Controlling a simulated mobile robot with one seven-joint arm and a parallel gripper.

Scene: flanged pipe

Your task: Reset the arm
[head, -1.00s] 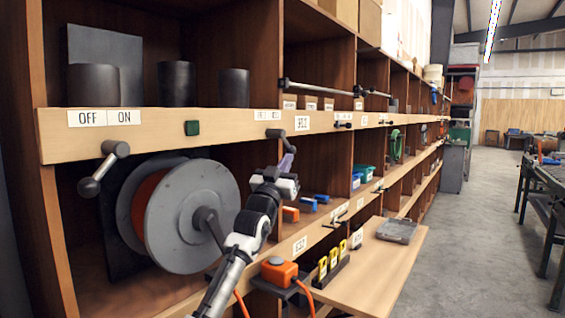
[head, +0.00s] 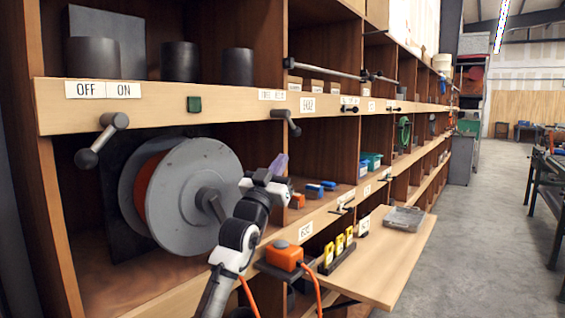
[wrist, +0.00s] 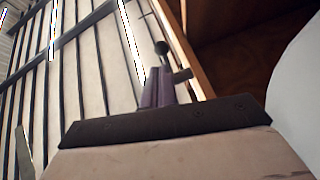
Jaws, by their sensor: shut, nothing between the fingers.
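My gripper (head: 279,164) is at the end of my white and black arm, in front of the shelf and just right of the grey cable reel (head: 192,197). In the wrist view its purple fingers (wrist: 158,88) are together, with nothing between them. The wrist view looks up past the fingers at the ceiling. A lever with a dark round knob (wrist: 162,47) shows just beyond the fingertips; I cannot tell how far off it is.
A lever (head: 287,120) juts from the shelf edge above my gripper. Another lever (head: 102,140) is at the left. An orange box (head: 285,256) with orange cables sits below right, beside a fold-out board (head: 385,262). The aisle floor (head: 475,240) is clear.

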